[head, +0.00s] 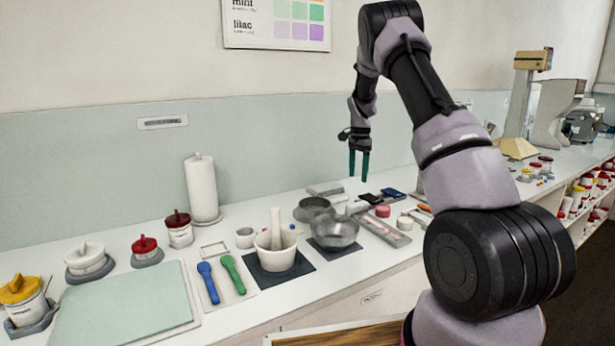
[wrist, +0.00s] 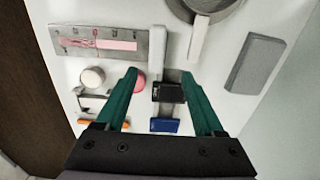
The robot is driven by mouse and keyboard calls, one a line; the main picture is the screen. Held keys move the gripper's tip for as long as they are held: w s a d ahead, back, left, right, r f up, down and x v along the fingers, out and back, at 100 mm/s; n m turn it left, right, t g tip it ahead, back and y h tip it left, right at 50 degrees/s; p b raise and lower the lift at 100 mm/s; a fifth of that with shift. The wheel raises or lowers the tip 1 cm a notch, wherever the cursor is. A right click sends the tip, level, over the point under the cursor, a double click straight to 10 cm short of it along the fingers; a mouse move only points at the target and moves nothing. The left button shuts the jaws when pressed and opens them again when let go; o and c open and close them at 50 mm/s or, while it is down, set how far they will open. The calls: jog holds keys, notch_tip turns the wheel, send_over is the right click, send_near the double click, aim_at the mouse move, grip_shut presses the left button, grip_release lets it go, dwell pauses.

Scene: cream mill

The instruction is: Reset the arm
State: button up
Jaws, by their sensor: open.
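My arm rises from the right of the head view and bends over the counter. My gripper (head: 359,164) points straight down above the counter, with its two green fingers apart. In the wrist view my gripper (wrist: 160,90) is open and nothing is held between the fingers. Below it lie a small black box (wrist: 169,92) and a blue box (wrist: 165,125), both on the counter and apart from the fingers as far as I can tell. A pink round piece (wrist: 139,83) is partly hidden behind the left finger.
The counter (head: 240,320) holds a mortar (head: 276,258), a metal bowl (head: 334,232), a green board (head: 125,305), blue (head: 208,283) and green (head: 233,274) spoons, lidded jars and a paper roll (head: 202,188). A scale-like machine (head: 520,105) stands at the right. The air around my gripper is clear.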

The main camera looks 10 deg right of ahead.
jog(key=s+a+r+n+t+y, duration=0.1)
jog(key=s+a+r+n+t, duration=0.15)
jog(key=s+r, duration=0.75)
jog(key=s+a+r+n+t+y, duration=0.1)
jog(key=s+a+r+n, duration=0.15)
jog(key=s+r, duration=0.8)
jog(key=s+a+r+n+t, duration=0.2)
jog(key=s, duration=0.8)
jog(key=s+a+r+n+t, duration=0.1)
jog(key=s+a+r+n, duration=0.1)
jog(key=s, duration=0.8)
jog(key=shift+s+a+r+n+t, duration=0.4)
jog(key=shift+a+r, duration=0.1)
jog(key=shift+a, duration=0.2)
